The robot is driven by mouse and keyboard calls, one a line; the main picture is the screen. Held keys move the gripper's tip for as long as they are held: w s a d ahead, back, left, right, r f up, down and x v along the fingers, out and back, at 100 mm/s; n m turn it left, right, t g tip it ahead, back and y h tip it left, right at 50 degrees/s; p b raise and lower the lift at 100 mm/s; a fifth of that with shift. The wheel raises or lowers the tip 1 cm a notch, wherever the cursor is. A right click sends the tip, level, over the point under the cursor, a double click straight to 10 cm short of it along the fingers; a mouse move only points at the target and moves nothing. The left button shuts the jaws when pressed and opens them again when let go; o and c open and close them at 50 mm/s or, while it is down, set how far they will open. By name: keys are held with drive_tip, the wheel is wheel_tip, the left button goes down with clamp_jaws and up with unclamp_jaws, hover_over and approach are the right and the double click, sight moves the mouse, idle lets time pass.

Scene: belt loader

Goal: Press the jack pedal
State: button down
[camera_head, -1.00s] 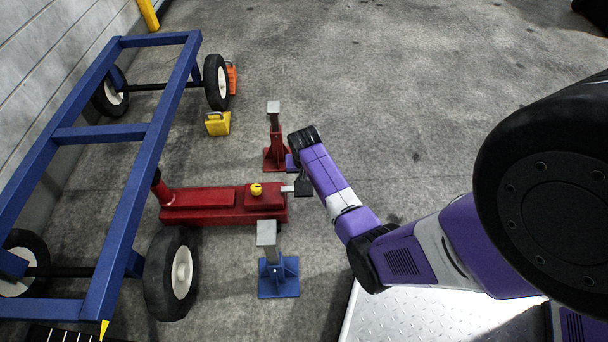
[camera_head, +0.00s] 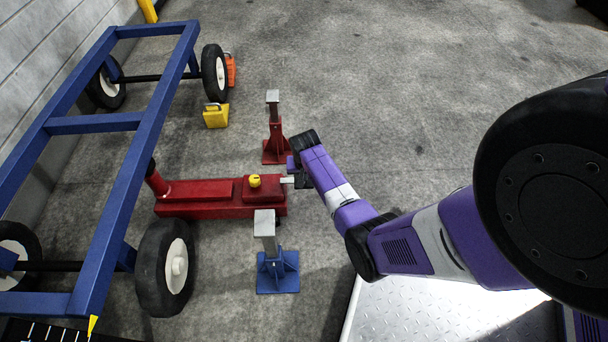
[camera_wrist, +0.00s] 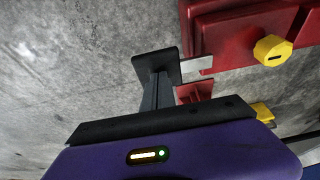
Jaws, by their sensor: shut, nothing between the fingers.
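The red jack (camera_head: 215,208) lies low on the floor, its left end under the blue cart frame. A yellow knob (camera_head: 254,181) sits on its top; it also shows in the wrist view (camera_wrist: 272,50). The short pale grey jack pedal (camera_head: 287,180) sticks out of the jack's right end; a small part shows in the wrist view (camera_wrist: 206,64). My gripper (camera_head: 303,181) is shut and empty at the pedal's outer end. In the wrist view, its dark fingertips (camera_wrist: 158,66) are beside the pedal and partly hide it. I cannot tell if they touch.
A red stand (camera_head: 276,145) is just behind the gripper, and a blue stand (camera_head: 277,272) is in front of the jack. The blue cart frame (camera_head: 95,123) on wheels fills the left. Yellow (camera_head: 216,119) and orange (camera_head: 231,70) blocks are near its far wheel. Floor beyond is clear.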

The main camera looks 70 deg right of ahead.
sight(308, 181)
drive_tip(key=shift+s+f+t+y, duration=0.4)
drive_tip(key=shift+f+t+y, duration=0.1)
drive_tip(key=shift+f+t, duration=0.3)
drive_tip(key=shift+s+d+f+m+t+y, duration=0.15)
drive_tip(key=shift+f+m+t+y, duration=0.15)
drive_tip(key=shift+f+t, duration=0.6)
drive_tip(key=shift+f+b, duration=0.35)
drive_tip(key=shift+f, duration=0.05)
drive_tip(key=shift+r, duration=0.1)
drive_tip(key=shift+r+p, duration=0.2)
drive_tip(key=shift+p, duration=0.2)
drive_tip(key=d+p+v, duration=0.1)
drive_tip(key=p+v, duration=0.7)
drive_tip(key=v, duration=0.5)
drive_tip(key=shift+s+d+r+p, duration=0.2)
drive_tip(key=shift+s+p, duration=0.15)
drive_tip(key=shift+s, duration=0.05)
